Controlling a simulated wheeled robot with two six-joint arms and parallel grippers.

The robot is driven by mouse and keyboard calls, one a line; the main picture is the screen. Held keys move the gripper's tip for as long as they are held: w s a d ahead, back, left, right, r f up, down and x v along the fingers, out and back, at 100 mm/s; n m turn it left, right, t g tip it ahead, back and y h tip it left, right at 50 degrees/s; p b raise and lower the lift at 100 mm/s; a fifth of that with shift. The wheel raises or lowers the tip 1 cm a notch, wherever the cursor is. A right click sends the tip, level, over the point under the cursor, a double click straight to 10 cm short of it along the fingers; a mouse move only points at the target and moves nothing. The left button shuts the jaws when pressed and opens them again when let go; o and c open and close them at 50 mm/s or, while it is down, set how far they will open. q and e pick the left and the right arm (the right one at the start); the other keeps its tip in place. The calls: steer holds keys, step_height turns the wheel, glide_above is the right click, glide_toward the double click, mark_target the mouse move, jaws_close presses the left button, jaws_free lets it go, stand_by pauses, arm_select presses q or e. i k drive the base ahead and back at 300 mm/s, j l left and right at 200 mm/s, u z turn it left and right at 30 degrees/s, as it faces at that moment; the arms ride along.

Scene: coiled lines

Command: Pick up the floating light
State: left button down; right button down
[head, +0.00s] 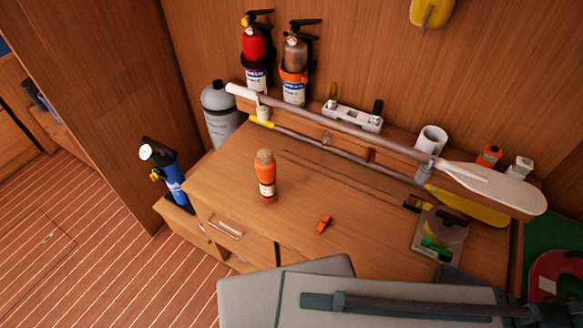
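An orange cylinder with a tan top and a pale label band (266,180) stands upright on the left part of the wooden desk top (225,178). It looks like the floating light, though I cannot read its label. Nothing touches it and its near side is fully in view. Neither of my grippers shows in the head view.
A small orange item (323,224) lies right of the cylinder. Paddles (495,185) run along the back, with a grey tank (219,115) and extinguishers (255,45) behind. A clear-lidded container (442,230) sits at right. A grey form (260,300) covers the front edge.

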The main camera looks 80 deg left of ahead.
mark_target(265, 163)
steer(key=u, duration=0.45)
steer(key=k+j+u, duration=0.1)
steer(key=u, duration=0.75)
steer(key=k+j+u, duration=0.1)
steer(key=u, duration=0.35)
steer(key=j+u, duration=0.15)
steer(key=u, duration=0.25)
steer(key=j+u, duration=0.1)
steer(key=u, duration=0.35)
